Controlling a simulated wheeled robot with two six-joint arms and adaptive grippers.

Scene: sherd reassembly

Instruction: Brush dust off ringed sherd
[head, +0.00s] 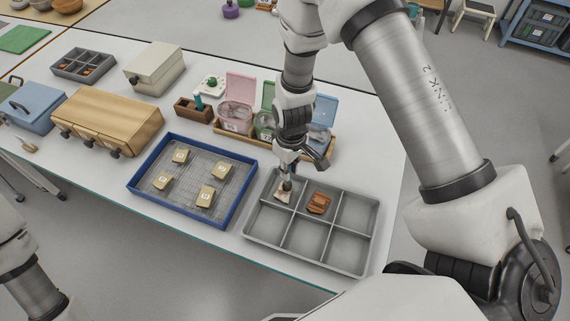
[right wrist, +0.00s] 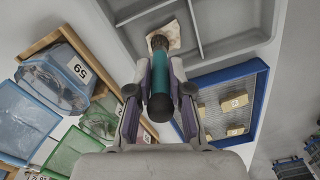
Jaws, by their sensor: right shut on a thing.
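A pale, dusty-looking sherd (head: 282,195) lies in the back-left compartment of the grey divided tray (head: 298,262). It also shows in the right wrist view (right wrist: 172,38). An orange-brown sherd (head: 318,203) with darker marks lies in the back-middle compartment. I cannot tell rings on the pale sherd. My right gripper (head: 288,168) is above the pale sherd, shut on a brush with a teal handle (right wrist: 161,88) and dark ends. The brush's dark tip overlaps the pale sherd in both views; I cannot tell whether they touch. My left gripper is out of view.
A blue-rimmed mesh tray (head: 142,198) with several tan tagged blocks stands left of the grey tray. Behind are a wooden rack (head: 226,133) of lidded containers and a small wooden holder (head: 192,112). A wooden drawer box (head: 110,115) stands farther left. Front tray compartments are empty.

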